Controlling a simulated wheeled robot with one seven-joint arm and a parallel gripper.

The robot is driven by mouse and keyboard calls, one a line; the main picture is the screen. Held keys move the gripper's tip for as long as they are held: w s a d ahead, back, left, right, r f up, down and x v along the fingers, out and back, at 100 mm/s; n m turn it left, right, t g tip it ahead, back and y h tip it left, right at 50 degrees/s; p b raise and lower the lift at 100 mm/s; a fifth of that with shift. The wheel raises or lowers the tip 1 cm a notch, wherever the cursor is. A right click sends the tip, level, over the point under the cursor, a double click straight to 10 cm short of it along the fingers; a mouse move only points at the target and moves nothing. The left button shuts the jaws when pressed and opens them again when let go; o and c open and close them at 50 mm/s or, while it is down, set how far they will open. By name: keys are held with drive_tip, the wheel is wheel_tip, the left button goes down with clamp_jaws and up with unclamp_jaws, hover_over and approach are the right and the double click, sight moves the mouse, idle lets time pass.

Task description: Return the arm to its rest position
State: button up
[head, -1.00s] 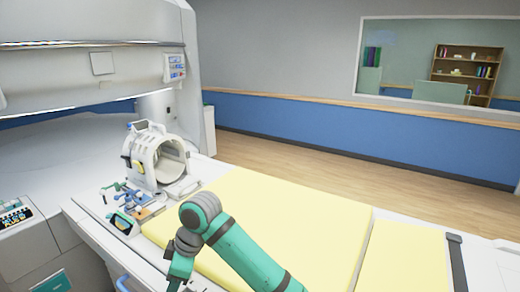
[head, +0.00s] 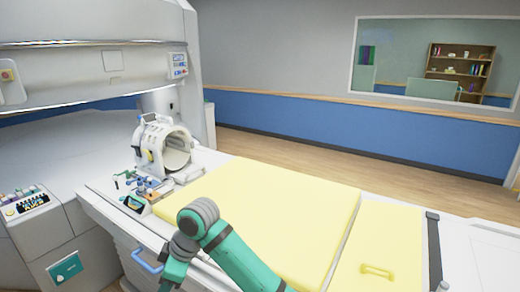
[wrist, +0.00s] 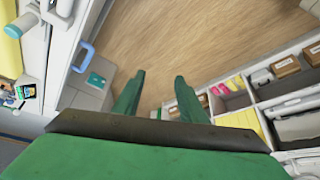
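My green and grey arm (head: 235,255) reaches in from the bottom of the head view, in front of the yellow-padded table, with its elbow-like grey joint near the table's near edge. My gripper is below the head view's lower edge. In the wrist view my gripper (wrist: 160,80) shows two green fingers spread apart with nothing between them. It points down over the wood floor, between the table side and a shelf unit.
The patient table (head: 280,200) carries a white head coil (head: 150,145) and small tools (head: 145,185). A blue handle (head: 145,262) juts from the table side. A shelf unit (wrist: 240,105) with boxes stands right in the wrist view. Bare floor (wrist: 185,35) lies ahead.

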drive_tip(key=a+f+m+t+y, duration=0.35)
drive_tip(key=a+y, duration=0.25)
drive_tip(key=a, duration=0.4)
wheel_tip(320, 180, down, 6)
drive_tip(key=s+d+m+t+y, duration=0.25)
drive_tip(key=m+t, duration=0.25)
drive_tip(key=m, duration=0.3)
drive_tip(key=s+d+f+m+t+h, duration=0.35)
drive_tip(key=s+d+f+h, duration=0.2)
drive_tip(key=d, duration=0.25)
drive_tip(key=s+d+f+m+t+h, duration=0.3)
drive_tip(key=s+d+f+m+h, duration=0.15)
drive_tip(key=s+d+f, duration=0.35)
drive_tip(key=s+d+r+h, duration=0.2)
drive_tip(key=s+d, duration=0.6)
drive_tip(key=s, duration=0.2)
drive_tip(key=s+d+r+n+h, duration=0.1)
drive_tip(key=s+d+r+h, duration=0.1)
drive_tip(key=s+d, duration=0.6)
drive_tip(key=s+r, duration=0.1)
drive_tip(key=s, duration=0.1)
drive_tip(key=shift+s+r, duration=0.3)
drive_tip(key=shift+s, duration=0.1)
drive_tip(key=shift+d, duration=0.15)
